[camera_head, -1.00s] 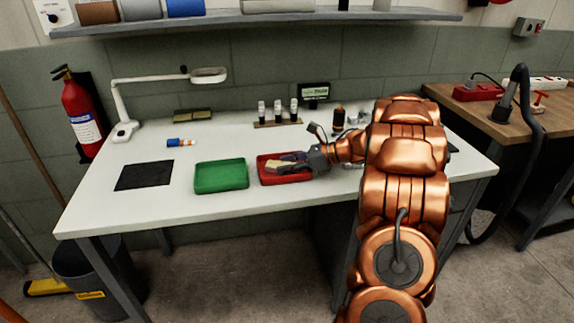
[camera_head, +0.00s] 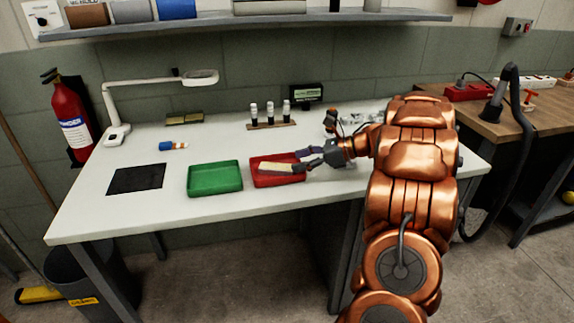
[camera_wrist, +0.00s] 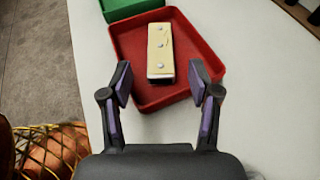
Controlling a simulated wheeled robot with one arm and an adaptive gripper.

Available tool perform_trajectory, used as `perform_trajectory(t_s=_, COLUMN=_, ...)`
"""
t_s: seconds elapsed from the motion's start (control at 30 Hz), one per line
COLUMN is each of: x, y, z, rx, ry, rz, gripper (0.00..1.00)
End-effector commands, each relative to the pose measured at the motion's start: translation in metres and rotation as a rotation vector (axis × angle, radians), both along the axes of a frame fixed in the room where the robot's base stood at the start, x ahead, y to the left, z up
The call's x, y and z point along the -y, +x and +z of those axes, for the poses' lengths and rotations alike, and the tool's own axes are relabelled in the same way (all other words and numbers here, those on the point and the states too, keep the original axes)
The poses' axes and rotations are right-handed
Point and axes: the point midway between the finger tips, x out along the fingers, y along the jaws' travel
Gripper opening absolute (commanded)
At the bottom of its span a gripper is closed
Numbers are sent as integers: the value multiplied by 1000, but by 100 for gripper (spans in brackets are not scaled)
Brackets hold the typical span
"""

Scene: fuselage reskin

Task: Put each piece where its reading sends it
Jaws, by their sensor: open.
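A pale beige block (camera_head: 283,168) lies in the red tray (camera_head: 262,182). In the wrist view the block (camera_wrist: 161,45) shows small round dots in a row along its top, and it rests inside the red tray (camera_wrist: 205,60). My gripper (camera_head: 303,161) is at the tray's right side. In the wrist view my gripper (camera_wrist: 160,82) is open, its fingertips apart on either side of the block's near end and not touching it. The green tray (camera_head: 214,179) is empty, left of the red one. A small display (camera_head: 306,94) with unreadable green text stands at the back.
A black mat (camera_head: 137,179) lies at the left, with a blue and orange item (camera_head: 172,146) behind it. A rack of small bottles (camera_head: 270,124), a tan two-part piece (camera_head: 184,118) and a lamp (camera_head: 117,133) stand farther back. Items behind my arm are partly hidden.

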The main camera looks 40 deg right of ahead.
Motion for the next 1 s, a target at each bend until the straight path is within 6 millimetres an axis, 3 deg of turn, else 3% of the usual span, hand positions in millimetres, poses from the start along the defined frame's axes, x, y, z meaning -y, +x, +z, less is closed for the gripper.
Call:
perform_trajectory(t_s=0.3, x=31, y=-30, z=17, rx=1, ry=-2, rz=-2, gripper=62)
perform_trajectory(t_s=0.67, x=36, y=-34, z=22, rx=0, ry=-1, rz=-6, gripper=62)
perform_trajectory(t_s=0.77, x=35, y=-20, z=29, rx=-3, ry=3, rz=-49, gripper=62)
perform_trajectory(t_s=1.0, x=39, y=63, z=82, rx=-15, ry=105, rz=-415, gripper=62)
